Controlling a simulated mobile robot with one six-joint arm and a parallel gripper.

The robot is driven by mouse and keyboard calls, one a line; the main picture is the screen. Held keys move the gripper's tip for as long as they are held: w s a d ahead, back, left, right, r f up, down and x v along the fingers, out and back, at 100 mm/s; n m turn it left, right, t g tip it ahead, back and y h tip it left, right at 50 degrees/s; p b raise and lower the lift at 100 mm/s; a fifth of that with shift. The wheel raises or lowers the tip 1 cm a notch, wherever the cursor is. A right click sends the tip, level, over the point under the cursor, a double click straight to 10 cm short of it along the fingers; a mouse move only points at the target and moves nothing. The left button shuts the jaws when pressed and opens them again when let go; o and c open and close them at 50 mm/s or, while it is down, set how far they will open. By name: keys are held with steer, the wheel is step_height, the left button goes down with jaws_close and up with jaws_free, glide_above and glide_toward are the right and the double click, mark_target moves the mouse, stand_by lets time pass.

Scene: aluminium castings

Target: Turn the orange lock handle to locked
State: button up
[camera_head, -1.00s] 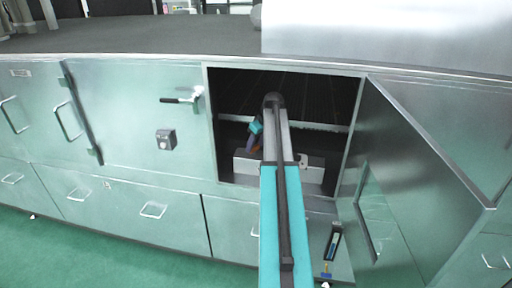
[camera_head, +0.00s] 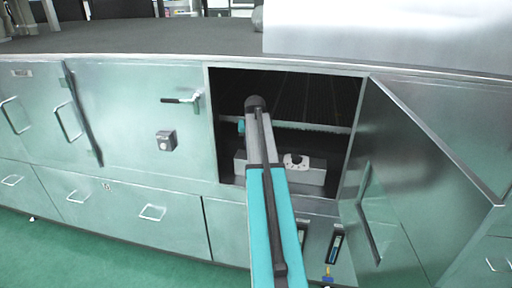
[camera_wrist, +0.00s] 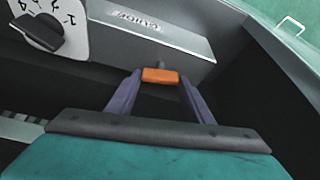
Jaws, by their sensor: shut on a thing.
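The orange lock handle (camera_wrist: 160,75) shows in the wrist view, small and block-shaped, between the two purple fingers. My gripper (camera_wrist: 159,80) is shut on it. A short dark stem stands just beyond the handle, beside the grey box (camera_wrist: 150,32). In the head view my own arm covers the handle and the fingers. The box (camera_head: 312,177) stands inside the open compartment there. I cannot tell from these frames whether the lock is at locked.
A white dial plate with a black knob (camera_wrist: 38,33) is on the box; it also shows in the head view (camera_head: 296,161). The compartment door (camera_head: 420,170) stands open to the right. Steel walls (camera_head: 209,120) bound the opening closely.

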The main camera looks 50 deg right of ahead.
steer(key=shift+w+m+g+h, duration=0.1)
steer(key=shift+m+g+h, duration=0.25)
steer(key=shift+m, duration=0.75)
steer(key=o, duration=1)
steer(key=shift+o, duration=0.2)
steer(key=shift+a+r, duration=0.1)
steer(key=shift+r, duration=0.05)
steer(key=b+v, duration=0.3)
steer(key=v, duration=1)
steer(key=shift+r, duration=0.3)
